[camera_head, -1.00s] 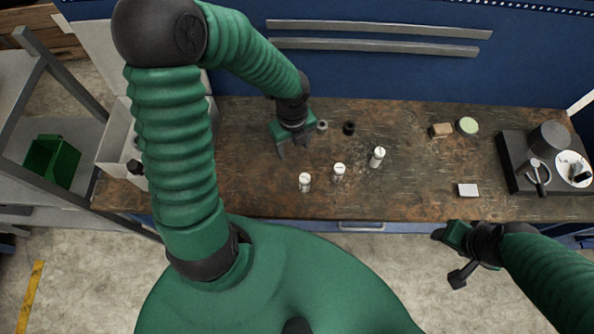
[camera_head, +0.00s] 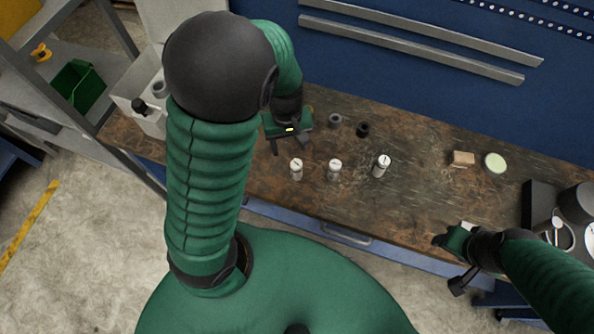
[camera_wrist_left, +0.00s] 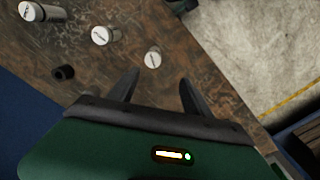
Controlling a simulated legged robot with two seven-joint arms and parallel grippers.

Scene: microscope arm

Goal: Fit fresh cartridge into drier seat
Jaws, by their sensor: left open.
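I cannot tell which is the fresh cartridge. A grey ring-like part (camera_head: 335,120) and a black one (camera_head: 362,129) sit behind them; I cannot tell whether either is the drier seat. My left gripper (camera_head: 289,147) is open and empty, behind the left cylinder. In the left wrist view that cylinder (camera_wrist_left: 153,57) lies just beyond the parted fingertips (camera_wrist_left: 158,80), not between them. My right gripper (camera_head: 442,243) hovers near the bench's front edge.
A brown block (camera_head: 462,158) and a pale green disc (camera_head: 495,163) lie to the right on the worn bench (camera_head: 420,195). Dark equipment (camera_head: 540,205) stands at the far right. A pale bin (camera_head: 140,100) is at the left. The blue wall bounds the back.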

